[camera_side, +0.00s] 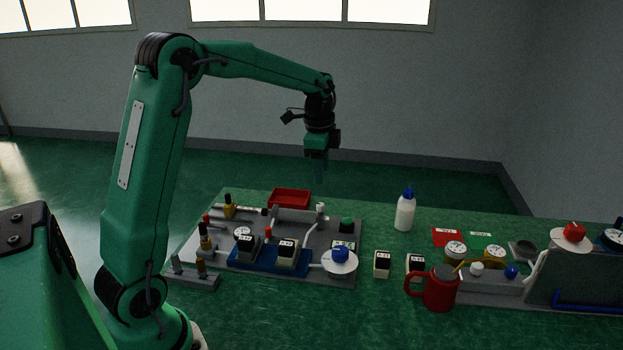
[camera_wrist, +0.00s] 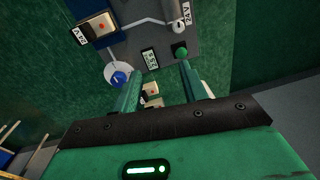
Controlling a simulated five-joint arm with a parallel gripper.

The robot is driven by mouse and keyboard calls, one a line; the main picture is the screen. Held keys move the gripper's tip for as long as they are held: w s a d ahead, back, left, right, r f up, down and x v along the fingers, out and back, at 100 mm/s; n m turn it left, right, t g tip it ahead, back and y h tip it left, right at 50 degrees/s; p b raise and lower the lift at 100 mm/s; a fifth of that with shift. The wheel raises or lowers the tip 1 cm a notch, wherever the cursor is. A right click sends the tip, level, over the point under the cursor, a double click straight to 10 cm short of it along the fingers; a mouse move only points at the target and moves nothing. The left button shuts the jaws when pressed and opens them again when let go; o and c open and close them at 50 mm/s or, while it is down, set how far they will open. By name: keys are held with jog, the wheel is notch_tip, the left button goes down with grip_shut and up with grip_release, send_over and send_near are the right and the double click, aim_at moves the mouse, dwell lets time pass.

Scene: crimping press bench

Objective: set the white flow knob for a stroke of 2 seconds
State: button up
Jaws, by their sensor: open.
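My gripper (camera_side: 317,176) is open and empty, pointing down above the back of the grey press plate (camera_side: 305,272). In the wrist view its two green fingers (camera_wrist: 158,70) are apart. A small white upright knob-like piece (camera_side: 321,208) stands near the plate's back right; a white piece also shows in the wrist view (camera_wrist: 178,24). Another white knob (camera_side: 476,268) sits beside a blue knob on the right-hand unit. I cannot tell which is the flow knob. A small display (camera_wrist: 150,58) lies between the fingers and the plate's green button (camera_wrist: 181,51); its digits are unreadable.
A blue knob on a white disc (camera_side: 340,256) is at the plate's front right. A red tray (camera_side: 289,198) lies behind. A white bottle (camera_side: 405,212) and red mug (camera_side: 438,291) stand to the right. Loose blocks (camera_side: 382,264) sit between the plate and mug.

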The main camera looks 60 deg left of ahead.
jog(key=m+g, duration=0.1)
jog(key=m, duration=0.1)
send_over(321, 204)
notch_tip(321, 204, down, 6)
jog(key=shift+r, duration=0.15)
jog(key=shift+f, duration=3.9)
jog(key=shift+c, duration=0.2)
grip_shut()
